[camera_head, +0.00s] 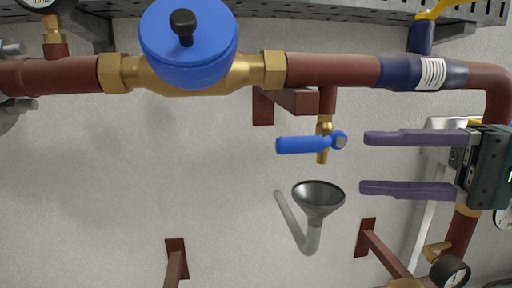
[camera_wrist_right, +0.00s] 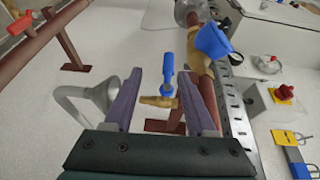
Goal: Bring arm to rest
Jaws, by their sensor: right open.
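My right gripper (camera_head: 364,163) comes in from the right in the head view, its two purple fingers apart and empty. Its fingertips point left, just right of the small blue valve lever (camera_head: 303,144) on a brass drain tap. In the right wrist view the fingers of this gripper (camera_wrist_right: 158,82) stand apart, with the blue lever (camera_wrist_right: 167,68) and brass tap (camera_wrist_right: 158,101) seen between them; I see no contact. My left gripper is not in view.
A grey funnel (camera_head: 318,197) with a bent pipe sits below the tap. A gauge (camera_head: 450,271) and wall brackets (camera_head: 176,262) are lower down. The wall (camera_head: 120,170) at left is clear.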

